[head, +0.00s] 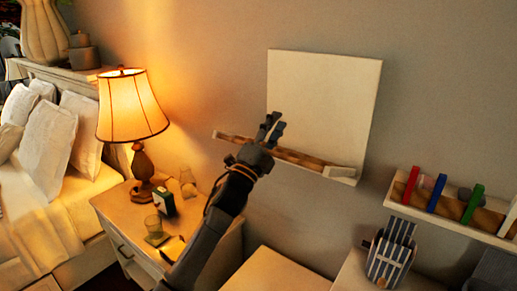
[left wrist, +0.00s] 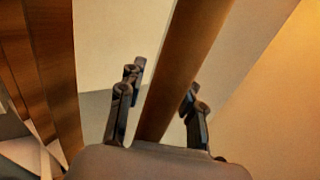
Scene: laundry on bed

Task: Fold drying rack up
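The drying rack is on the wall in the head view: a pale flat panel (head: 325,95) with a wooden bar (head: 305,160) sloping along its lower side. A short pale piece (head: 345,172) joins the bar's right end. My left gripper (head: 271,128) is at the bar, left of its middle, and covers part of it. In the left wrist view the wooden bar (left wrist: 185,70) runs between the two fingers of my left gripper (left wrist: 160,108). The fingers stand apart, with gaps showing beside the bar. My right gripper is not in view.
A lit lamp (head: 133,105) stands on a nightstand (head: 118,210) with a glass and small items, left of my arm. A bed (head: 70,195) is at far left. A wall shelf (head: 445,217) with coloured items and a striped container (head: 390,260) are at right.

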